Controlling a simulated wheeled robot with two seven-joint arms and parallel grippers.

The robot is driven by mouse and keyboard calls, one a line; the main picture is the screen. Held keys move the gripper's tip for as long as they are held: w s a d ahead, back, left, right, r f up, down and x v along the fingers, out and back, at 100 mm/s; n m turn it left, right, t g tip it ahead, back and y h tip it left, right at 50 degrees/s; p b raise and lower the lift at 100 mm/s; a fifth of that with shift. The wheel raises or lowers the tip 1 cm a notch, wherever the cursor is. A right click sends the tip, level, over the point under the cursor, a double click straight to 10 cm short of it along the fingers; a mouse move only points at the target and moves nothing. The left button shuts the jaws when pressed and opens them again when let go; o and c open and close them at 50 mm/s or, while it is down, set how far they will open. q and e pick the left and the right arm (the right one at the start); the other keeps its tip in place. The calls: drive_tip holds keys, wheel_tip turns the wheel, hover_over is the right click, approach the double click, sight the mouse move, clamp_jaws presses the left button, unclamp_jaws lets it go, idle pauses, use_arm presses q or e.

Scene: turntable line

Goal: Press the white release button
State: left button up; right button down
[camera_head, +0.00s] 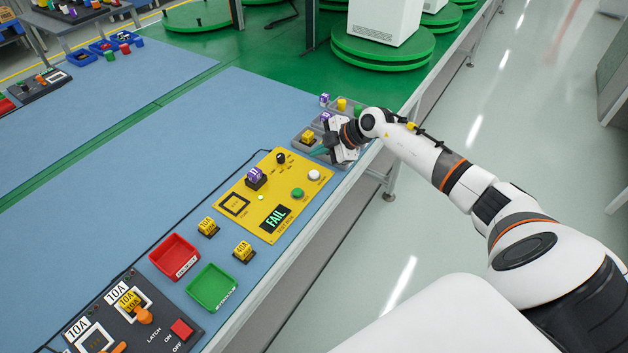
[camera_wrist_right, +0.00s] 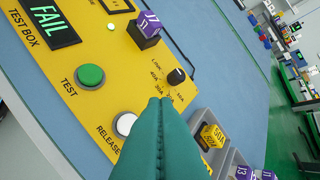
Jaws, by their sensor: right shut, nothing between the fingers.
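The white release button (camera_head: 314,174) is at the right corner of the yellow test box (camera_head: 254,221). In the right wrist view the button (camera_wrist_right: 125,124) shows its round white top beside the label RELEASE, partly hidden by my fingers. My right gripper (camera_head: 321,151) is just beyond the button in the head view, over the grey trays. Its teal fingers (camera_wrist_right: 160,101) are closed together with nothing between them. In the wrist view they reach over the box toward the knob, just right of the button; I cannot tell their height. My left gripper is not in view.
The box also has a green TEST button (camera_head: 298,193), a black knob (camera_head: 281,158), a purple-topped block (camera_head: 255,175) and a screen reading FAIL (camera_head: 275,218). Grey trays with blocks lie beyond. A red tray (camera_head: 174,257) and green tray (camera_head: 211,288) are nearer.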

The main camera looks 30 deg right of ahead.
sight(318, 176)
wheel_tip(318, 176, down, 3)
drive_tip(key=shift+b, duration=1.15)
drive_tip(key=shift+f, duration=0.95)
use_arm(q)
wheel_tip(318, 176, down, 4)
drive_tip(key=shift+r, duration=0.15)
use_arm(e)
drive_tip(key=shift+f, duration=0.3)
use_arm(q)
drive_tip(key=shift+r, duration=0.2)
use_arm(e)
drive_tip(key=shift+f, duration=0.1)
